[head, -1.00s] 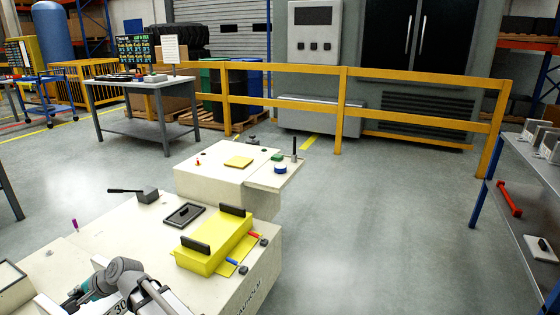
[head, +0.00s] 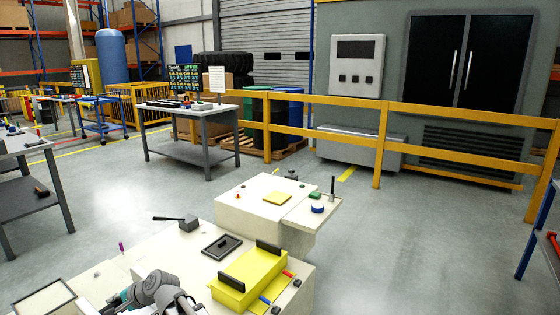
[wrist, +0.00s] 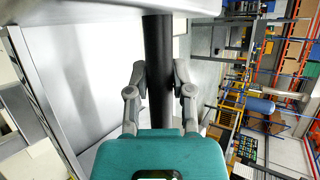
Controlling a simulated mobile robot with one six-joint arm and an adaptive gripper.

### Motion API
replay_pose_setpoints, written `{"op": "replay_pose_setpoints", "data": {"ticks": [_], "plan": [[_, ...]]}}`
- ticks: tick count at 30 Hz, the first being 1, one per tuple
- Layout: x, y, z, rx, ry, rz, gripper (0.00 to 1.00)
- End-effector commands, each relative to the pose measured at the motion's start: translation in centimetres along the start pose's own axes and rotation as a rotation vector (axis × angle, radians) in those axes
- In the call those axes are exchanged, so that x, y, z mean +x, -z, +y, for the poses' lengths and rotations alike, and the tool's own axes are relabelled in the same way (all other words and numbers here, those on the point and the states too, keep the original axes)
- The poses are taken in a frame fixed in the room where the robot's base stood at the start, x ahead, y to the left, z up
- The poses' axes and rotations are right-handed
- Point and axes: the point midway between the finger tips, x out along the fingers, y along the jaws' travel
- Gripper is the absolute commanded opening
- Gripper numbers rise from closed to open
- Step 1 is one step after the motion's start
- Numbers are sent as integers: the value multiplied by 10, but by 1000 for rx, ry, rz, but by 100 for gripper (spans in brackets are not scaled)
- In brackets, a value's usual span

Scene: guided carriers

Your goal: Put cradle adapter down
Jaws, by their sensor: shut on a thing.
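In the wrist view my gripper (wrist: 159,82) is shut on a black bar, the visible part of the cradle adapter (wrist: 158,48). The bar runs away from the teal gripper body between both fingers. The rest of the adapter cannot be told apart from the pale surfaces around it. In the head view my arm is at the lower left, over the near edge of a cream carrier (head: 150,252); my fingers and the held adapter are hidden there. On the carrier sit a yellow block (head: 243,283) with two black grips and a black plate (head: 222,246) with a knob.
A second cream block (head: 250,212) stands behind, bearing a yellow pad (head: 277,198) and a blue round piece (head: 317,208). A grey table (head: 190,112) stands farther back left. A yellow rail (head: 400,111) crosses the back right. Floor between is clear.

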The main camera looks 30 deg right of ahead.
Motion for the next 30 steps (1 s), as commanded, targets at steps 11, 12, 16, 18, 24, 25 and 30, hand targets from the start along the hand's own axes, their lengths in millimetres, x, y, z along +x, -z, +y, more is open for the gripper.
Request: {"op": "replay_pose_setpoints", "data": {"ticks": [11, 12, 16, 18, 24, 25, 30], "plan": [[-25, -10, -42, 1, 3, 0, 0], [-28, -11, -45, 1, 3, 0, 0], [-35, -14, -58, 1, 3, 0, 0], [-39, -16, -64, 1, 3, 0, 0], [-51, -21, -83, 1, 3, 0, 0], [-52, -22, -85, 1, 3, 0, 0], [-62, -26, -101, 1, 3, 0, 0]]}}
